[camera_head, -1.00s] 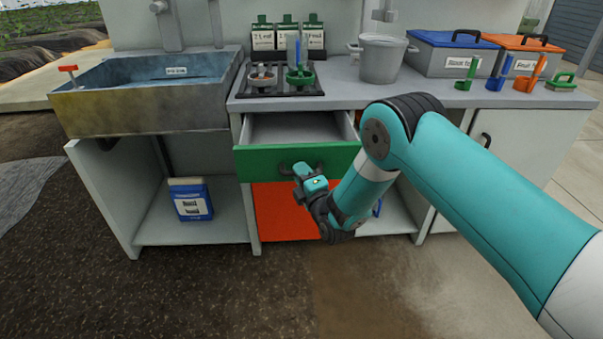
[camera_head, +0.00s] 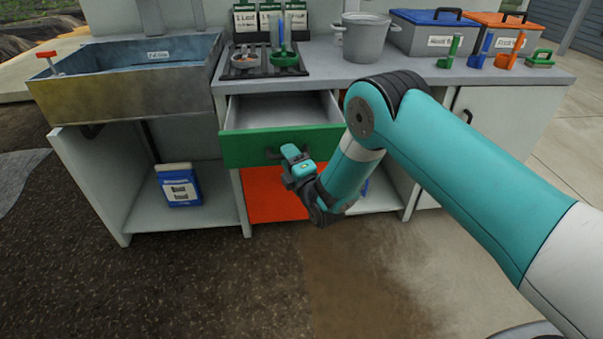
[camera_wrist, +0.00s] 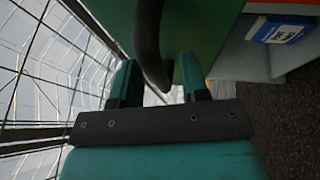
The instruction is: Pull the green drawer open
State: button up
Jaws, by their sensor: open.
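The green drawer (camera_head: 240,148) stands pulled out under the counter, with its pale empty-looking inside (camera_head: 283,108) showing from above. Its dark curved handle (camera_head: 271,154) is on the front, partly hidden by my gripper in the head view. My gripper (camera_head: 288,155) is at the handle, at the right part of the drawer front. In the wrist view my gripper (camera_wrist: 158,60) is open, with one finger on each side of the handle (camera_wrist: 147,35). The green front (camera_wrist: 190,65) lies just beyond. I cannot tell whether a finger touches the handle.
An orange-red panel (camera_head: 270,195) is below the drawer. A blue container (camera_head: 178,185) stands on the lower shelf at left, under the sink (camera_head: 130,90). A pot (camera_head: 365,40) and lidded boxes (camera_head: 432,35) stand on the counter. The floor in front is clear.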

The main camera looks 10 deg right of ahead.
jog(key=b+v, duration=1.2)
jog(key=v, duration=0.5)
jog(key=shift+w, duration=0.1)
